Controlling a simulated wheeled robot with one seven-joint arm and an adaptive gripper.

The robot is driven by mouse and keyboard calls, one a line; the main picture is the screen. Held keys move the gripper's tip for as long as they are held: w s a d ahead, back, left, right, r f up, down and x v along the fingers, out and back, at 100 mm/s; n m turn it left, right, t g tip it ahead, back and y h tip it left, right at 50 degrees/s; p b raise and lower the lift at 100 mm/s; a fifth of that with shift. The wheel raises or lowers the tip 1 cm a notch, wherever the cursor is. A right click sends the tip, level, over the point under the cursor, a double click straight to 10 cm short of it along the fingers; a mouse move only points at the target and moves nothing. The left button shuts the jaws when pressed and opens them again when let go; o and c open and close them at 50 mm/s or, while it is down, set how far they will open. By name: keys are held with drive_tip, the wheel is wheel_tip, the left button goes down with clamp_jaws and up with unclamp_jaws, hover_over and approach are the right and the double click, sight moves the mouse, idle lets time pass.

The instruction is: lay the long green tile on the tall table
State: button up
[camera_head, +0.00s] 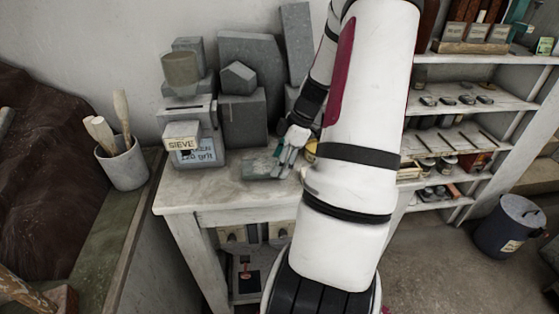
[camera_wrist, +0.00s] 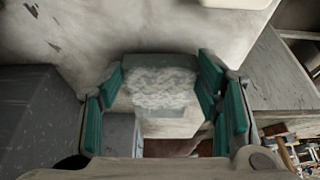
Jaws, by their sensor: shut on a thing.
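The long green tile (camera_head: 262,168) shows in the head view as a mottled grey-green slab at my gripper (camera_head: 287,152), low over the pale worktop of the table (camera_head: 205,190). I cannot tell whether it touches the top. In the wrist view, the teal pads of my gripper (camera_wrist: 162,98) are on both sides of a mottled, pale grey-green block, which I take to be the tile (camera_wrist: 160,84). My gripper is shut on it. My arm hides the right part of the worktop. I cannot tell if this is the tall table.
A pot of tools (camera_head: 123,168) stands further left. Shelves (camera_head: 470,100) and a dark bin (camera_head: 508,228) are at right. The worktop's front left is clear.

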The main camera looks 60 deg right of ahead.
drive_tip(key=shift+f, duration=0.6)
drive_tip(key=o, duration=1.6)
drive_tip(key=shift+f, duration=0.1)
drive_tip(key=shift+s+r+p, duration=0.1)
drive_tip(key=shift+r+p, duration=1.5)
drive_tip(key=shift+r, duration=0.4)
